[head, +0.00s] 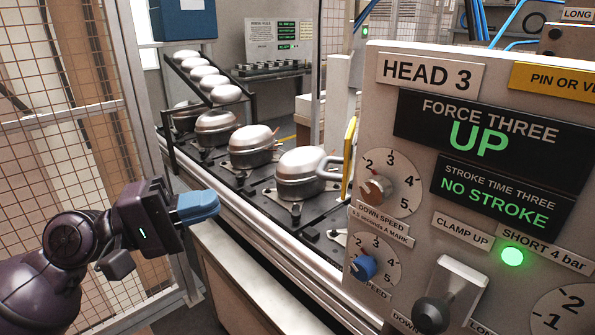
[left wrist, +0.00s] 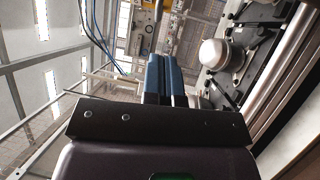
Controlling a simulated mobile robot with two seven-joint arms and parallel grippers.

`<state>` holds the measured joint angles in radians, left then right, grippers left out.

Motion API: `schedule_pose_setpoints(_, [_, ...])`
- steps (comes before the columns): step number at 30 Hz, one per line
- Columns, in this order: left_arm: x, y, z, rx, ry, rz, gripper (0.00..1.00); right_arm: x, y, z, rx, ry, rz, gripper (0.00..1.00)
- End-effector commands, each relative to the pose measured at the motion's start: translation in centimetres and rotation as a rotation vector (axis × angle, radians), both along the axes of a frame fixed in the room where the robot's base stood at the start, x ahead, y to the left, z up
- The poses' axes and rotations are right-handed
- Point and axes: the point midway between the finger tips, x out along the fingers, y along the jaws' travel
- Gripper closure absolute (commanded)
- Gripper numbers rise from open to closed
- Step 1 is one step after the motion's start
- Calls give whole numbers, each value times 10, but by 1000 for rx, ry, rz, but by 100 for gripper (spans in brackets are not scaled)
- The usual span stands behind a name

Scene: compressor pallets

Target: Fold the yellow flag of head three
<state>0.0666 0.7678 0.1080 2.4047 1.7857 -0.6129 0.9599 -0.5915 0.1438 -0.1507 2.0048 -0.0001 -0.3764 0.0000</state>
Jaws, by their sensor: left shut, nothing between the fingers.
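A narrow yellow flag (head: 349,158) stands upright at the left edge of the grey head three panel (head: 408,130), seen nearly edge-on. My left gripper (head: 214,203) is at the lower left, its blue fingers shut and empty, pointing right. It is well left of the flag and apart from it, in front of the conveyor rail. In the left wrist view the blue fingers (left wrist: 165,75) lie together with nothing between them. I cannot make out the flag in that view. My right gripper is not in view.
Silver compressors (head: 300,170) stand on dark pallets along the conveyor. A metal rail (head: 270,248) runs along its near side. The panel carries a red knob (head: 376,189), a blue knob (head: 362,267) and a black-knobbed lever (head: 432,313). A mesh fence (head: 60,120) stands at left.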

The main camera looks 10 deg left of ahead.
Motion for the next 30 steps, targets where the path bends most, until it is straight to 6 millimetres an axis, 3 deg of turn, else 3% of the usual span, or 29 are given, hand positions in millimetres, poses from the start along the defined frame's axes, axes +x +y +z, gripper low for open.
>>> schedule_pose_setpoints(5, [9,-15,6,0,-6,-1,100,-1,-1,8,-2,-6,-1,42])
schedule_pose_setpoints(21, [55,-92,19,-3,-5,1,100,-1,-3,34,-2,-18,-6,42])
schedule_pose_setpoints(30, [68,-115,20,0,-3,1,100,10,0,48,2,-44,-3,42])
